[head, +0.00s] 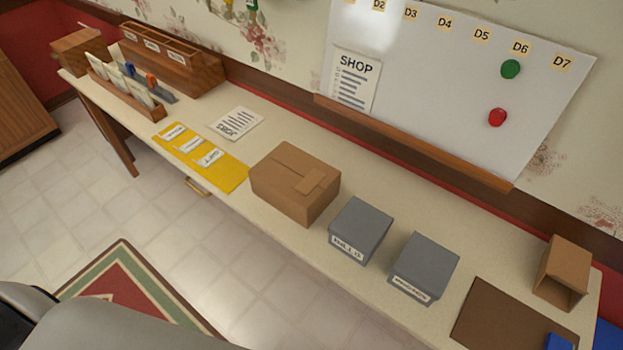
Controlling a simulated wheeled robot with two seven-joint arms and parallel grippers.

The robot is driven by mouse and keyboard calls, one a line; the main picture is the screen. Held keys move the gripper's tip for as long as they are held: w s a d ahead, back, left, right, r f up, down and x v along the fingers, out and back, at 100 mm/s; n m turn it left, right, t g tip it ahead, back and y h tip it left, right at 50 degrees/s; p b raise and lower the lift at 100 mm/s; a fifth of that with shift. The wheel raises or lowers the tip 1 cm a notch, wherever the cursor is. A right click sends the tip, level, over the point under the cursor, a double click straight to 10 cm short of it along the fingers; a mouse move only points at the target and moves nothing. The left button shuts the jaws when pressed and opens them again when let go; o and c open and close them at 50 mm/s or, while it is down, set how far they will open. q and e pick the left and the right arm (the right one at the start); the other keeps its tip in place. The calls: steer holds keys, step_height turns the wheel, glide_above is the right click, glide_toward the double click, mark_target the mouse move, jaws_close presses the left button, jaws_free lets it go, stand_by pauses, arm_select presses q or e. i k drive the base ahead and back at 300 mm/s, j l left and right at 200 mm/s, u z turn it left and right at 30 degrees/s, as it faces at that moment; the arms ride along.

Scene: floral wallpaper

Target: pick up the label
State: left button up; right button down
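Three small white labels lie in a row on a yellow mat (230,178) on the long table, left of the middle in the head view. They are a far label (174,132), a middle label (191,145) and a near label (208,158). Their print is too small to read surely. Neither of my grippers is in view.
A closed cardboard box (282,185) stands right of the mat. Two grey boxes with label strips (345,247) (410,288) stand farther right. A printed sheet (236,123) lies behind the mat. Wooden racks (170,75) fill the left end. A whiteboard (440,75) leans behind.

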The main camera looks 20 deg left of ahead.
mark_target(188, 147)
steer(key=u, duration=1.4)
